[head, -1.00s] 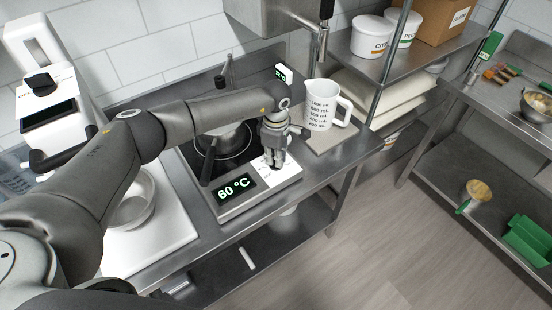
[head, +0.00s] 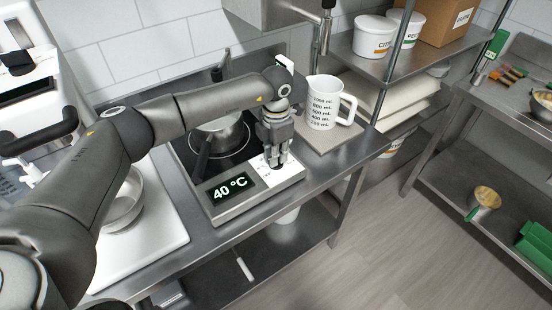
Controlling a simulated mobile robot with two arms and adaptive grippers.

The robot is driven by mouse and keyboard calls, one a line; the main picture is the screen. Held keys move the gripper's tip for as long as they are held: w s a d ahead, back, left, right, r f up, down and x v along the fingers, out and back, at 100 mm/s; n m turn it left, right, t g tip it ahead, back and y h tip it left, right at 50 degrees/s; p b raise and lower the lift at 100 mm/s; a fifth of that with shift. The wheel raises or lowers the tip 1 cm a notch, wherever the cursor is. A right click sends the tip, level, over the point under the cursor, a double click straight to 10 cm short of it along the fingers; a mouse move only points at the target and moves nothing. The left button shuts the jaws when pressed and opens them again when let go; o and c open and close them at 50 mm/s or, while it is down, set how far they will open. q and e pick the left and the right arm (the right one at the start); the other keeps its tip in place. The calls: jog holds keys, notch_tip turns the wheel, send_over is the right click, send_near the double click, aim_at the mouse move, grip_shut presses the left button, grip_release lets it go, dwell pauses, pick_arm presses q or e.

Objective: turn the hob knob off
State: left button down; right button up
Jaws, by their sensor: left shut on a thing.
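The hob (head: 228,205) sits on the steel counter, and its display (head: 231,187) reads 40 °C. A white panel lies to the right of the display. My left gripper (head: 276,160) points down onto this panel, and its fingers are shut at the spot where the knob is. The knob itself is hidden by the fingers. A pot (head: 219,135) stands on the black hob top behind, partly covered by my left arm. My right gripper does not show.
A white measuring jug (head: 323,104) stands on a board (head: 337,143) just right of my left gripper. A bowl (head: 124,207) rests on a white surface at the left. Tubs (head: 373,38) and a cardboard box stand on the shelf behind.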

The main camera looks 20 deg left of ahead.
pick_arm(q)
jog(key=n+b, duration=0.1)
jog(key=n, duration=0.1)
jog(key=n+b, duration=0.1)
jog(key=n, duration=0.1)
jog(key=shift+w+r, duration=0.15)
jog(key=shift+n, duration=0.6)
jog(key=shift+r, duration=0.1)
jog(key=c, duration=1.6)
grip_release()
jog(key=shift+o, duration=0.5)
jog(key=shift+b, duration=0.3)
